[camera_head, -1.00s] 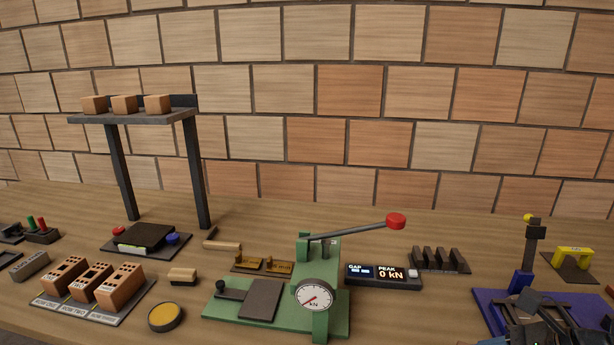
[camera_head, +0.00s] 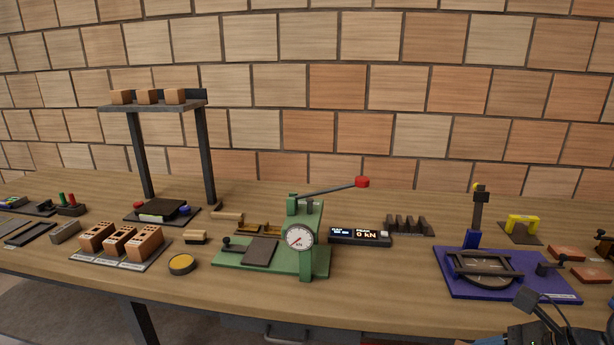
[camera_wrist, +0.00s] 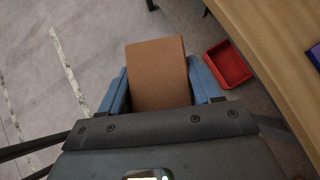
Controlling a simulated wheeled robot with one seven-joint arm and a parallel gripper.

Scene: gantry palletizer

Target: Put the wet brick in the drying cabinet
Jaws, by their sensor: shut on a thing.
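A plain brown brick (camera_wrist: 158,62) is held between the two blue fingers of my gripper (camera_wrist: 160,88) in the wrist view. The gripper is shut on it, with one finger on each side. The brick is over the grey floor, left of the wooden bench edge, clear of the bench top. The far part of the brick shows; its near end is hidden by the gripper body. I cannot make out a drying cabinet in either view.
A red bin (camera_wrist: 229,64) is beside the bench (camera_wrist: 270,40) in the wrist view. On the bench in the head view are a green press (camera_head: 304,240), a blue base with a round dial (camera_head: 508,278), a rack with three holed bricks (camera_head: 120,242) and a tall shelf stand (camera_head: 155,106).

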